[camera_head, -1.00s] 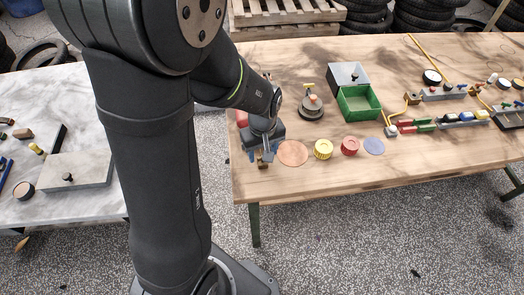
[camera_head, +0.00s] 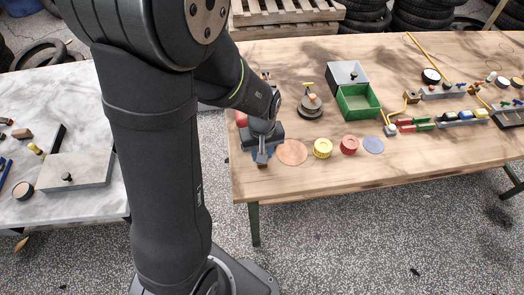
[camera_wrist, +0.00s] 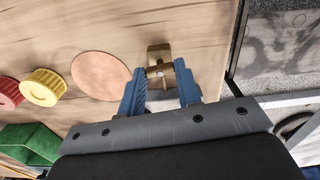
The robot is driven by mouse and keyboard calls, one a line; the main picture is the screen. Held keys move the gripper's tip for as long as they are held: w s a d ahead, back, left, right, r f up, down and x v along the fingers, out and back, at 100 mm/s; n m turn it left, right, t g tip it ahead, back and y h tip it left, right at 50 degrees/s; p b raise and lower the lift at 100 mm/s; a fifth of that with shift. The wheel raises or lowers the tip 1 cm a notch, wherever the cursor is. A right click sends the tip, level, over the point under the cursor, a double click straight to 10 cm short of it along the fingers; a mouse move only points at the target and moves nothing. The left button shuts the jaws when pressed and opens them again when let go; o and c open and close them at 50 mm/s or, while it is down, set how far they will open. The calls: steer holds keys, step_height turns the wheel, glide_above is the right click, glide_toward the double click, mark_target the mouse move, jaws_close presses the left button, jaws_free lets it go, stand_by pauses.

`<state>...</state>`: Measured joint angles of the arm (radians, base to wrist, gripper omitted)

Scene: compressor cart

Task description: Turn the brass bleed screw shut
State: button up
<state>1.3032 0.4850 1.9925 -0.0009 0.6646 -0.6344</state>
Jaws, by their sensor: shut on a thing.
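The brass bleed screw (camera_wrist: 159,73) shows in the wrist view between the blue fingertips of my gripper (camera_wrist: 161,69). A brass block (camera_wrist: 158,50) shows just beyond it, near the table edge. My gripper is shut on the screw; its fingers partly cover it, and its exact angle is hard to tell. In the head view my gripper (camera_head: 262,157) points down at the near left corner of the wooden table, and it hides most of the brass parts there.
A copper-coloured disc (camera_wrist: 101,75) lies close beside the fingers. A yellow knob (camera_head: 322,148), a red knob (camera_head: 349,145) and a blue disc (camera_head: 373,146) lie to its right. A green bin (camera_head: 358,103) stands behind. The table's front edge is close by.

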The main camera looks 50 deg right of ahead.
steer(key=shift+m, duration=0.8)
steer(key=o, duration=1)
step_height(320, 180, up, 18)
steer(key=shift+f, duration=0.25)
steer(key=shift+f, duration=0.1)
step_height(320, 180, down, 17)
steer(key=shift+f, duration=0.2)
steer(key=shift+r, duration=0.15)
stand_by(0.3)
